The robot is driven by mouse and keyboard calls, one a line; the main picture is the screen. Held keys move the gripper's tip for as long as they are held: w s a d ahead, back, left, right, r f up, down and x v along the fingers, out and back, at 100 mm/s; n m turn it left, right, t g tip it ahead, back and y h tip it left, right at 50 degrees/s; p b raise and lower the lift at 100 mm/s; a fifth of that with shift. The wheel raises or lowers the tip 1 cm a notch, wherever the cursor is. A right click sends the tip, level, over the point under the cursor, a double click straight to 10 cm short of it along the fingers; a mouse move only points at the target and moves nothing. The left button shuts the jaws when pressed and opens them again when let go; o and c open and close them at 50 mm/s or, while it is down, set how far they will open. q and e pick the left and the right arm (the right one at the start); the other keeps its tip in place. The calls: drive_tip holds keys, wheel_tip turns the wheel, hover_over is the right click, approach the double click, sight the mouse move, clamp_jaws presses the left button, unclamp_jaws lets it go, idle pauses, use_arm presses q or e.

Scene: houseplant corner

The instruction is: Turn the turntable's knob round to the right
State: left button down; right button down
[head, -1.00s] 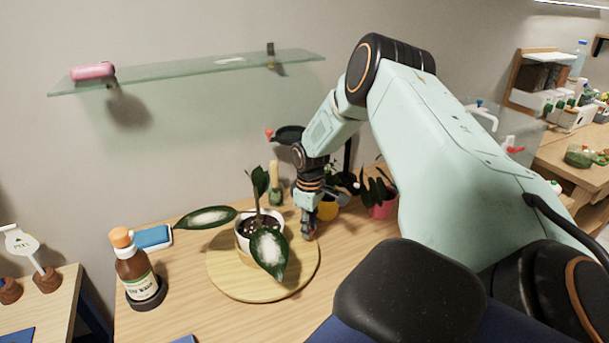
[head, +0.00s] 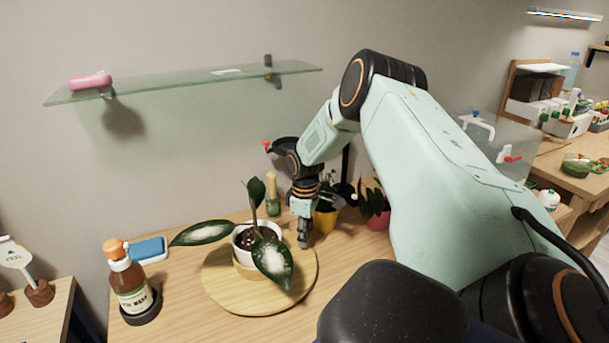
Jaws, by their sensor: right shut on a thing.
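The turntable (head: 225,293) is a round pale wooden disc on the table. A white pot (head: 243,240) with a plant stands on it, with dark green leaves (head: 272,262) that have pale centres. My right gripper (head: 304,243) reaches down at the disc's back right edge, right of the pot. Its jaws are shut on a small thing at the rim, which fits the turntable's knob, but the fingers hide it. My left gripper is out of view.
A brown bottle with an orange cap (head: 130,285) and a blue sponge (head: 148,250) stand left of the turntable. A glass shelf (head: 190,80) hangs above.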

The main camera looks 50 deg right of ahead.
drive_tip(key=c, duration=1.6)
unclamp_jaws()
drive_tip(key=shift+w+d+r, duration=0.1)
drive_tip(key=shift+w+r, duration=0.1)
drive_tip(key=shift+w, duration=0.05)
drive_tip(key=o, duration=0.4)
drive_tip(key=shift+s+f, duration=0.15)
drive_tip(key=shift+o, duration=0.2)
wheel_tip(320, 180, up, 12)
